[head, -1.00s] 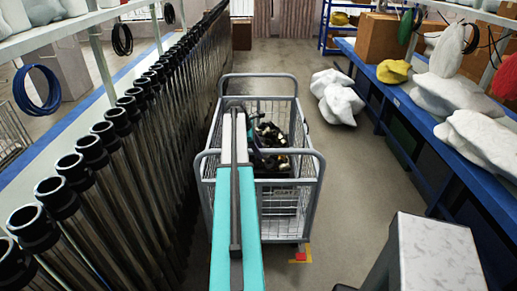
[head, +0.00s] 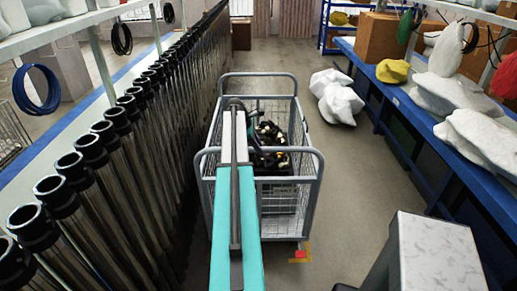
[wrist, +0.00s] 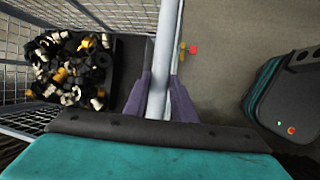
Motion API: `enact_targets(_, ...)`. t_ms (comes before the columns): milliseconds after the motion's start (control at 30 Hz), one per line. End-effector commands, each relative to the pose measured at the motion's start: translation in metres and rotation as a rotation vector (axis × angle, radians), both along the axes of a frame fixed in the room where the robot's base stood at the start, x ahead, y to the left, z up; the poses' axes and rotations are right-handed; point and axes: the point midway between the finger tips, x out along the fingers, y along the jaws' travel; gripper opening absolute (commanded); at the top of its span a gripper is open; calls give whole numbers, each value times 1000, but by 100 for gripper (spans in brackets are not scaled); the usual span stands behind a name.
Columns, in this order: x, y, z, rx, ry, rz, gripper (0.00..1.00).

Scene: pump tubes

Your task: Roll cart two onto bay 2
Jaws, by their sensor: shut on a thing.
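A grey wire cart (head: 312,165) stands in the middle of the head view, between the row of tubes and the blue bench. In the wrist view, my gripper (wrist: 159,88) has its purple fingers on both sides of a grey cart rail (wrist: 166,55), shut on it. My arm covers part of the cart's left side in the head view. A red and yellow floor mark (head: 300,254) lies by the cart's near right corner; it also shows in the wrist view (wrist: 193,49). I cannot read a bay number there.
Dark parts (wrist: 70,68) lie inside the cart. A dense row of upright tubes (head: 120,140) stands close on the left. White sacks (head: 337,97) lie on the floor at the right. A blue bench (head: 400,115) lines the right side. Open floor lies beyond the cart.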

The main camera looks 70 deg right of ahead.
Motion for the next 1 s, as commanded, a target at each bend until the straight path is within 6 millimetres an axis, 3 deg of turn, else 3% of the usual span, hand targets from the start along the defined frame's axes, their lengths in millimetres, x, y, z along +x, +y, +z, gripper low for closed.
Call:
enact_targets(200, 1, -2, 2, -6, -3, 4, 0)
enact_targets(233, 1, -2, 2, -5, -2, 3, 27)
enact_targets(333, 1, -1, 2, -4, -1, 3, 42)
enact_targets(767, 2, 0, 3, -4, -1, 3, 42)
enact_targets(1000, 7, 5, 18, -5, -2, 3, 42)
